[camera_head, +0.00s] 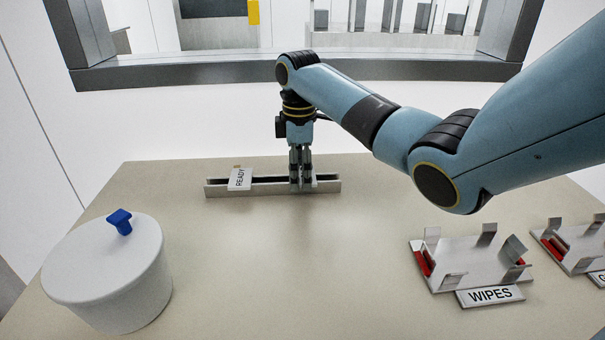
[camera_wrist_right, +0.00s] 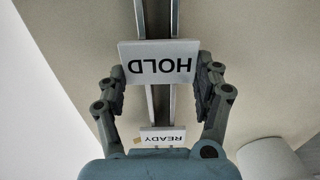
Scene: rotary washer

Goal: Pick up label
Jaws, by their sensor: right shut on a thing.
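A white label reading HOLD (camera_wrist_right: 158,62) is between the fingers of my right gripper (camera_wrist_right: 160,80) in the right wrist view, with the fingers against its two side edges. It sits over the metal rail. In the head view my right gripper (camera_head: 301,185) points down at the right part of the rail (camera_head: 262,189) and hides this label. A second white label reading READY (camera_head: 239,178) stands at the left part of the rail; it also shows in the right wrist view (camera_wrist_right: 163,137). My left gripper is in neither view.
A white round tub (camera_head: 110,275) with a blue-knobbed lid (camera_head: 120,220) stands at the left. A metal holder (camera_head: 465,255) with a WIPES sign (camera_head: 490,295) is at the right, and a similar holder (camera_head: 575,245) is at the far right edge. The table's front middle is clear.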

